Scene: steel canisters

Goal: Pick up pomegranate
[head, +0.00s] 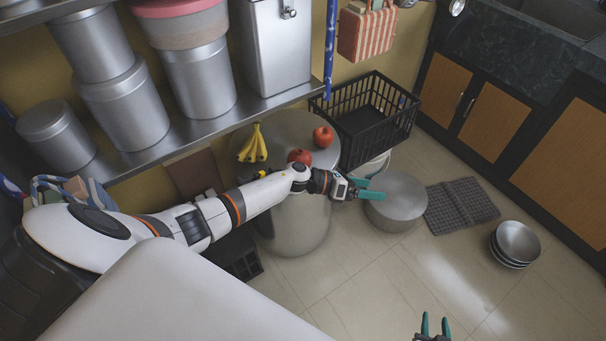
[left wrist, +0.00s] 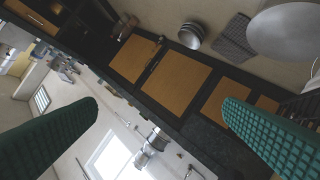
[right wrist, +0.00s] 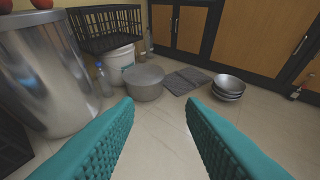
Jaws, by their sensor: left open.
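Two red round fruits sit on the large steel canister (head: 300,215) beside a bunch of bananas. One red fruit (head: 323,137) is at the back right of the lid; the other red fruit (head: 299,157) is nearer, just behind my left arm. I cannot tell for sure which is the pomegranate. Their lower edges also show at the top left of the right wrist view (right wrist: 41,3). My left gripper (head: 371,188) is open and empty, past the canister's right side, above a wide steel pot. My right gripper (head: 434,326) is open and empty over the floor at the bottom.
Bananas (head: 253,145) lie on the lid's left. A black crate (head: 365,150) stands behind to the right. The steel pot (head: 397,205), a grey mat (head: 460,205) and stacked bowls (head: 517,243) are on the floor. A steel shelf (head: 190,130) with canisters overhangs the left. Floor in front is clear.

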